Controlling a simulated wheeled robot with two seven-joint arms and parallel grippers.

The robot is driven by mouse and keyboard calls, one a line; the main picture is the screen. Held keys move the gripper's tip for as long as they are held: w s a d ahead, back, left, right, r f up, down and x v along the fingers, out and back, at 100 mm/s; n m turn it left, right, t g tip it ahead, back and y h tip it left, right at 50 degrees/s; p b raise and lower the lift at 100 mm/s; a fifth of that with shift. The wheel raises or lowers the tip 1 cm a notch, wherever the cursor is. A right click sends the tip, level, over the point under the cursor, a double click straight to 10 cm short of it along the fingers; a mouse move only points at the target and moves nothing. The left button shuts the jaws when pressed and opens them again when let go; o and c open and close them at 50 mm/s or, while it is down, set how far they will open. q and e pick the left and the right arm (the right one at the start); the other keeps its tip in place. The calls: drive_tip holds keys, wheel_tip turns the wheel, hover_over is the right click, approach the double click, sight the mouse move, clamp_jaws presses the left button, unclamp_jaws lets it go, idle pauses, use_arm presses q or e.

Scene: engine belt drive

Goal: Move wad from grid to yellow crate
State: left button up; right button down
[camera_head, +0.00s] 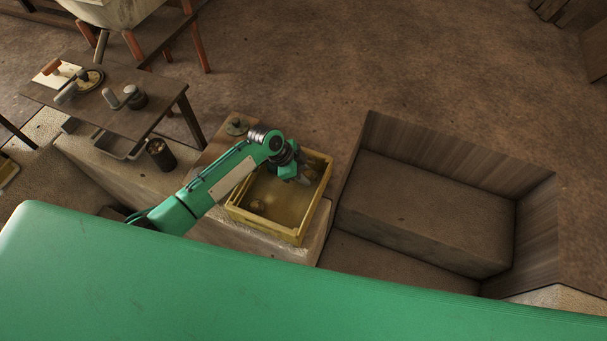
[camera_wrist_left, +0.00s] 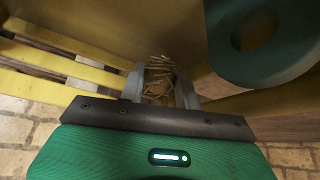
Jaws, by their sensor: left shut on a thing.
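The yellow crate (camera_head: 265,229) stands on a pale ledge in the middle of the head view. My left gripper (camera_head: 303,179) points down at the crate's right side, over or within its rim. In the left wrist view, the wad (camera_wrist_left: 160,78), a tangle of straw-like strands, sits between the fingers of my left gripper (camera_wrist_left: 160,92), which is shut on it. Yellow slats (camera_wrist_left: 50,62) show to the left there. A small round brownish thing (camera_head: 257,206) lies on the crate's floor. I cannot make out the grid. My right gripper is out of view.
A wooden table (camera_head: 150,116) with tools stands at the left. A dark cup (camera_head: 160,153) stands on the ledge left of the crate. A wood-walled recess with a large block (camera_head: 425,214) lies right of the crate. A dark green ring-shaped part (camera_wrist_left: 262,35) fills the wrist view's upper right.

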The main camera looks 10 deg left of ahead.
use_arm(q)
drive_tip(key=shift+f, duration=0.95)
drive_tip(key=shift+f, duration=0.15)
drive_tip(key=o, duration=0.9)
drive_tip(key=shift+o, duration=0.2)
drive_tip(key=shift+r, duration=0.2)
drive_tip(key=b+v, duration=0.2)
drive_tip(key=v, duration=1)
